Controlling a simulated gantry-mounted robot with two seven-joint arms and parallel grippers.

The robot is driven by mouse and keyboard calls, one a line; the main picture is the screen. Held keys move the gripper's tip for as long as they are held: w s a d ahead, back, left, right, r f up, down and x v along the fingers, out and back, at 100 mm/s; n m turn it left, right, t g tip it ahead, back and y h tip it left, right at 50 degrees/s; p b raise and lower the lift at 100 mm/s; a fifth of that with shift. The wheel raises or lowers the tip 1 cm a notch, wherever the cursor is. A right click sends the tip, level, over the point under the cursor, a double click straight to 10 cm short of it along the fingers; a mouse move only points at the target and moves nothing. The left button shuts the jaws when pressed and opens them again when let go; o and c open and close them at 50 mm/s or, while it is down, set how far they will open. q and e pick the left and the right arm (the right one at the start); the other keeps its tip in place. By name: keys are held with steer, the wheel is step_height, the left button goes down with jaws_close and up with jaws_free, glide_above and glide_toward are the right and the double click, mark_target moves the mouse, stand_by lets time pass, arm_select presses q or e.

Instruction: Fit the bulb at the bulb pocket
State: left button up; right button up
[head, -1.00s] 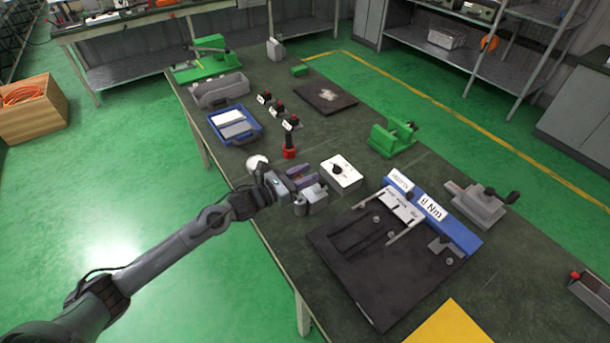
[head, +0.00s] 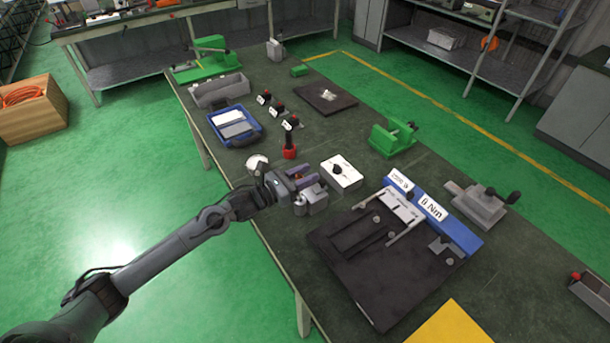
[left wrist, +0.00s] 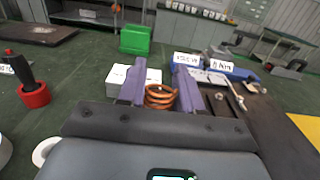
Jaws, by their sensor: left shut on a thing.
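My left gripper (head: 304,182) is above the bench, beside the white box with a black knob (head: 342,172). In the left wrist view its two purple fingers (left wrist: 159,75) stand apart, with an orange copper coil (left wrist: 160,97) between them. The gripper is shut on this coil. I cannot make out a separate bulb; the coil's far side is hidden. The black fixture plate (head: 368,285) with a labelled blue bar (head: 458,232) lies to the right of the gripper. I cannot tell which part is the bulb pocket. My right gripper is not in view.
A red-based black post (head: 289,147) stands behind the gripper. A white round object (head: 257,161) sits close to the gripper's wrist. A green clamp (head: 393,138) and a grey vise (head: 480,205) stand farther right. Bare bench top lies between the box and the clamp.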

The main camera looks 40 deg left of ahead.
arm_select(q)
steer(key=shift+f+b, duration=0.5)
steer(key=shift+b, duration=0.1)
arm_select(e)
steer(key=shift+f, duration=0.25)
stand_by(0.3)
arm_select(q)
steer(key=shift+s+f+b, duration=0.1)
steer(key=shift+f+b, duration=0.2)
steer(key=shift+f, duration=0.05)
steer(key=shift+d+f+b, duration=0.1)
steer(key=shift+f+b, duration=0.2)
steer(key=shift+f, duration=0.05)
